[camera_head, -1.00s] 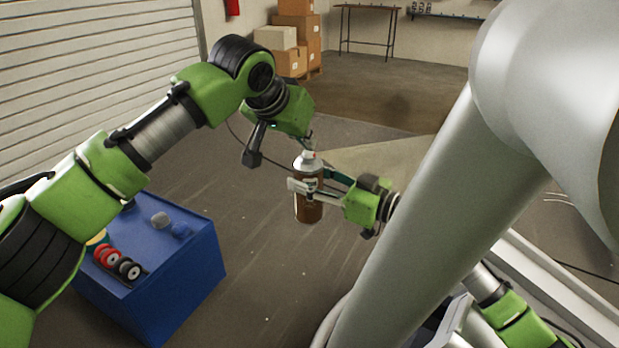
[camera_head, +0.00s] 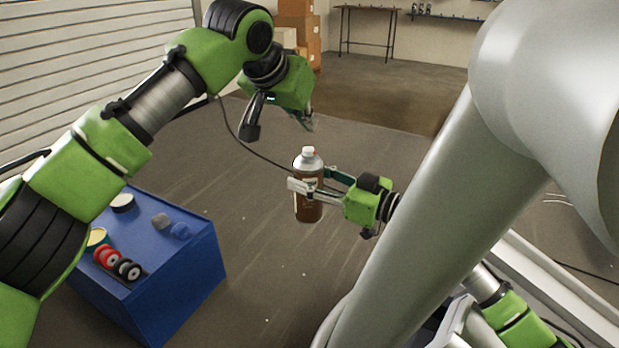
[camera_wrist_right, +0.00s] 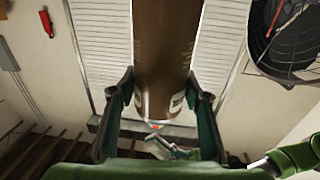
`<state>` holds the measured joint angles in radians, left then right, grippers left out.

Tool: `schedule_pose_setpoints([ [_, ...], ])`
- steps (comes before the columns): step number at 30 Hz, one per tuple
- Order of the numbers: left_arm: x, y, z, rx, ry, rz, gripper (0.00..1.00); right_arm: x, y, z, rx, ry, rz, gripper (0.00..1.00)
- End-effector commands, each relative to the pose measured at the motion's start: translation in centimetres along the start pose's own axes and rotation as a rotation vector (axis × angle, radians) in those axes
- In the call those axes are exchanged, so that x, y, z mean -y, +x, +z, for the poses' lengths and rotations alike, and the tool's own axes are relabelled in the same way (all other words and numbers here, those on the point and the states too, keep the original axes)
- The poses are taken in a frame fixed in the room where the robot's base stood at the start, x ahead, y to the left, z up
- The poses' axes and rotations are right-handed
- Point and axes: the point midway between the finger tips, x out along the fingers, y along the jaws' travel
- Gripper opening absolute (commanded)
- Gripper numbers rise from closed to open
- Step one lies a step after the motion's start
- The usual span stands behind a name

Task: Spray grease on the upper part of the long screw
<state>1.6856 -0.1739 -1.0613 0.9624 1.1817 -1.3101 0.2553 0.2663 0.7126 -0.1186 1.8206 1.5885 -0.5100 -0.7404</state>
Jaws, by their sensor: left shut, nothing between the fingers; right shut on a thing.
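A brown spray can (camera_head: 308,205) with a grey-white top and a white cap stands upright in the head view. My right gripper (camera_head: 310,187) is shut around its body from the right. In the right wrist view the can (camera_wrist_right: 166,50) sits between the two fingers of the right gripper (camera_wrist_right: 162,100). My left gripper (camera_head: 308,124) is shut and empty, above the can and apart from its cap. No long screw can be made out in either view.
A blue cabinet (camera_head: 185,285) stands at lower left, with red and black rollers (camera_head: 115,262), a white-topped round item (camera_head: 122,202) and small grey and blue pieces on top. Cardboard boxes (camera_head: 300,30) and a table (camera_head: 365,10) are at the back. The floor around the can is open.

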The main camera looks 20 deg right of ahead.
Motion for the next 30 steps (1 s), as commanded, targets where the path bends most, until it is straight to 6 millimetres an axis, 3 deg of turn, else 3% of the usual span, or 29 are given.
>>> schedule_pose_setpoints([
  [14,0.0,-1.0,-0.3,-0.002,0.0,0.0,0.0,0.0,0.0,0.0,-0.001,0.0,0.0,0.08],
  [30,0.1,-10.8,-0.2,0.0,0.0,-0.002,0.0,0.0,0.0,0.0,0.0,0.0,0.001,0.08],
])
